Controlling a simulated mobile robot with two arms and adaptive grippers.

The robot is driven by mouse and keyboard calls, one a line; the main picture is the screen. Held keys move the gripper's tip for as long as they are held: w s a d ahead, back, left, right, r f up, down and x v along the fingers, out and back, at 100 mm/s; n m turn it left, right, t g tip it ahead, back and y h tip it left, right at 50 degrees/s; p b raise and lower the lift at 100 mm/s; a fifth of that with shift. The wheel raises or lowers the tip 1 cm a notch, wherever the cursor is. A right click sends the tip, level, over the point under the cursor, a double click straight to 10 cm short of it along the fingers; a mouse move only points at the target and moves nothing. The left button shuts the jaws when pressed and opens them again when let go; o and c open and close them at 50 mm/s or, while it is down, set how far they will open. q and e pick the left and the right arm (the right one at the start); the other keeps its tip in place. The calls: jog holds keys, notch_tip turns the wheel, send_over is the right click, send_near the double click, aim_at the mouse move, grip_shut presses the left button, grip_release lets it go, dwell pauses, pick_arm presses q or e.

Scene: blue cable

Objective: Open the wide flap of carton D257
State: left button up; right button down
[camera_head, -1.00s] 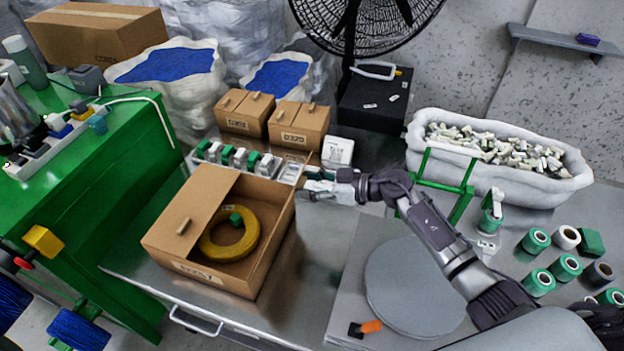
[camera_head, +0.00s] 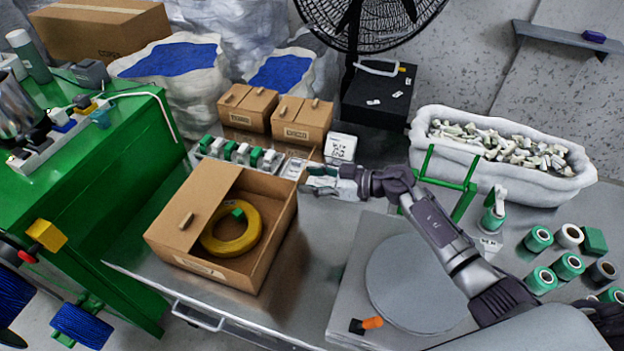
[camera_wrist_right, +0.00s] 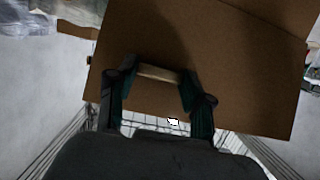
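The brown carton (camera_head: 270,265) stands open on the metal table, with a yellow cable coil (camera_head: 233,245) and a small green piece inside. Its printed label is too blurred to read. One flap (camera_head: 193,205), with a small wooden tab (camera_head: 186,221), lies over its left part. My right gripper (camera_head: 311,182) is just beyond the carton's right edge, beside a thin flap edge seen nearly end-on. In the right wrist view, a brown cardboard panel (camera_wrist_right: 235,55) fills the middle. My fingertips (camera_wrist_right: 158,78) close on the ends of its pale wooden tab (camera_wrist_right: 157,73). My left gripper is not in view.
Two small closed cartons (camera_head: 248,108) and a row of green and white parts (camera_head: 240,153) stand behind. A round grey plate (camera_head: 420,285) is front right. Tape rolls (camera_head: 541,279) and a white sack of parts (camera_head: 500,155) are at the right.

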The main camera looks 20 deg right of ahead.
jog(key=shift+c, duration=2.2)
grip_release()
jog(key=shift+r, duration=0.1)
jog(key=shift+p+v, duration=1.05)
jog(key=shift+v, duration=0.4)
jog(key=p+v, duration=0.6)
jog(key=v, duration=0.7)
jog(key=shift+f, duration=0.2)
